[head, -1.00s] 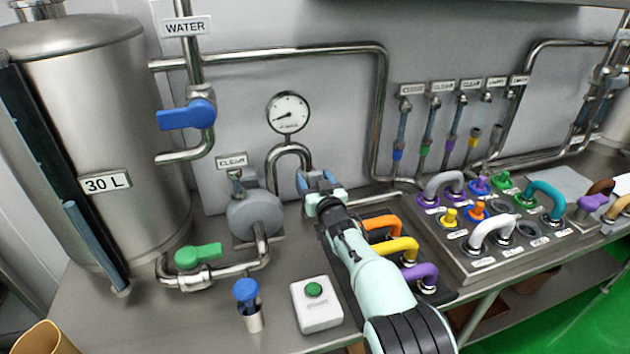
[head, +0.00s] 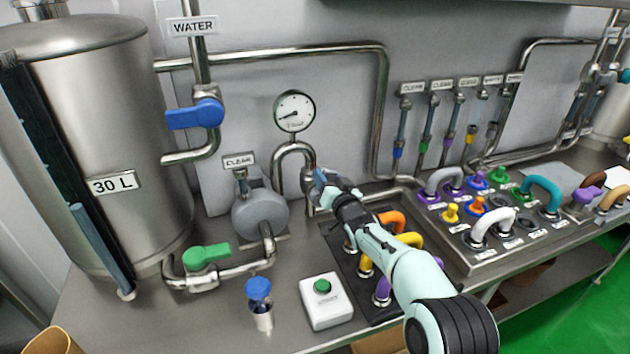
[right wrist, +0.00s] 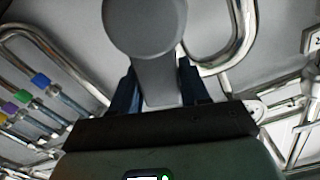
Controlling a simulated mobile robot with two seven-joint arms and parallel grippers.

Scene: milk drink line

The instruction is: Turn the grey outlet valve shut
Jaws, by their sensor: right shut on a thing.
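The grey outlet valve (right wrist: 155,75) shows in the right wrist view as a grey lever running down from a round grey hub. My right gripper (right wrist: 155,90) has its two dark fingers on either side of the lever and is shut on it. In the head view my right gripper (head: 324,184) is at the pipe just right of the grey pump and below the gauge. There the gripper hides most of the valve, so its angle is hard to tell. My left gripper is not in view.
A round gauge (head: 294,111) stands above the bent pipe. A grey pump (head: 260,215), a green-handled valve (head: 206,255) and a white box with a green button (head: 326,302) are to the left. Orange, yellow and purple hose loops lie under my right arm.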

